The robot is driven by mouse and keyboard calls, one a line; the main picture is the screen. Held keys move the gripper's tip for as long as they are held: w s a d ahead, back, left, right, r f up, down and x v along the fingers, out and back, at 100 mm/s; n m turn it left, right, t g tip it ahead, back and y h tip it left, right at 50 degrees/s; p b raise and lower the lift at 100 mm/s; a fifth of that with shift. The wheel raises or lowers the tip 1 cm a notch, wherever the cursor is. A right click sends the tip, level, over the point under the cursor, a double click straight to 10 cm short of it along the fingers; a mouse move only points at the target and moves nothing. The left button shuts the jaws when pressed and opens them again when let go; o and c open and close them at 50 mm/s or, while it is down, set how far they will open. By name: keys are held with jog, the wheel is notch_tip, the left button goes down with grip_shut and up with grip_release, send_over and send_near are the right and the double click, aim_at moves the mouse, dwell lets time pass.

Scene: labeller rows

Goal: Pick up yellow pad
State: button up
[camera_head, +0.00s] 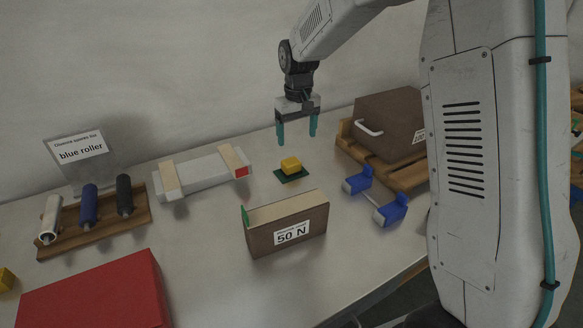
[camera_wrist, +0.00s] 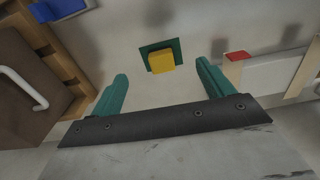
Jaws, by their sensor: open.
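The yellow pad (camera_head: 290,165) is a small yellow block on a dark green square mat (camera_head: 284,177) on the table. In the wrist view the yellow pad (camera_wrist: 161,62) sits on the green mat (camera_wrist: 147,49), ahead of and between my fingers. My gripper (camera_head: 297,142) has two teal fingers pointing down, open and empty, above and slightly behind the pad. It also shows in the wrist view (camera_wrist: 162,80), with its fingers spread apart and not touching the pad.
A brown box labelled 50 N (camera_head: 290,228) stands in front of the pad. A white block with wooden bands (camera_head: 205,178) lies left. A blue-ended holder (camera_head: 376,196) and a brown handled case (camera_head: 391,124) stand right. A roller rack (camera_head: 95,222) and red box (camera_head: 98,295) are farther left.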

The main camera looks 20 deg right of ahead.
send_near(291, 161)
jog(key=f, duration=0.5)
jog(key=shift+w+a+f, duration=0.15)
jog(key=shift+w+a, duration=0.1)
jog(key=shift+a, duration=0.05)
jog(key=f, duration=0.6)
jog(key=shift+s+d, duration=0.15)
jog(key=shift+d, duration=0.15)
jog(key=shift+r, duration=0.1)
jog(key=c, duration=1.1)
